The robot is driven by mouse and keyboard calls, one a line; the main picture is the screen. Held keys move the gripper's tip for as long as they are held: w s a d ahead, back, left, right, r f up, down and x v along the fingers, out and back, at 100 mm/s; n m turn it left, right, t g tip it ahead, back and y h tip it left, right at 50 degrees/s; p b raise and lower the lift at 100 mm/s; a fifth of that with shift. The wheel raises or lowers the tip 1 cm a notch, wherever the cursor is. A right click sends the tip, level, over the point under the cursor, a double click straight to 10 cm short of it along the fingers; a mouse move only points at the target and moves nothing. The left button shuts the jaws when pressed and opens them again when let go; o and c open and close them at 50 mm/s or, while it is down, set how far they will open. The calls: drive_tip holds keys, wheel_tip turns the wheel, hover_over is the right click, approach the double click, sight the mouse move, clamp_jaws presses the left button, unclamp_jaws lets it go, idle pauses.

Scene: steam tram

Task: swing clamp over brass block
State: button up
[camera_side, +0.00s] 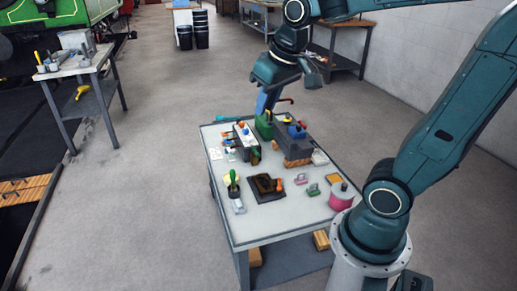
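On the light-topped work table (292,212) a dark square fixture (262,192) lies near the middle. A small orange upright part (279,184) stands at its right side; it may be the clamp's handle, but it is too small to tell. I cannot clearly make out a brass block, nor whether the clamp lies over one. My gripper (275,84) hangs above the far edge of the table, well beyond the fixture and apart from it. Its fingers are too small and dark to read, and I cannot see anything held in it.
A green can (264,124) and a blue item (296,130) stand at the table's back. A green-handled tool (233,182) stands left of the fixture, and a pink can (341,196) at the right. The table's front strip is clear. A side bench (78,68) stands far left.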

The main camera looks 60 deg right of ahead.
drive_tip(key=w+d+f+m+g, duration=0.3)
drive_tip(key=w+d+f+m, duration=0.3)
drive_tip(key=w+d+f, duration=0.95)
drive_tip(key=m+g, duration=0.3)
drive_tip(key=m, duration=0.1)
hover_over(279, 183)
drive_tip(key=w+a, duration=0.1)
drive_tip(key=w, duration=0.2)
wheel_tip(279, 183, down, 22)
drive_tip(key=shift+a+f, duration=0.2)
drive_tip(key=shift+s, duration=0.15)
drive_tip(key=f, duration=0.4)
drive_tip(key=s+f, duration=0.1)
drive_tip(key=f, duration=0.4)
drive_tip(key=s+d+f, duration=0.1)
drive_tip(key=f, duration=0.3)
drive_tip(key=shift+s+f, duration=0.2)
drive_tip(key=shift+c, duration=0.4)
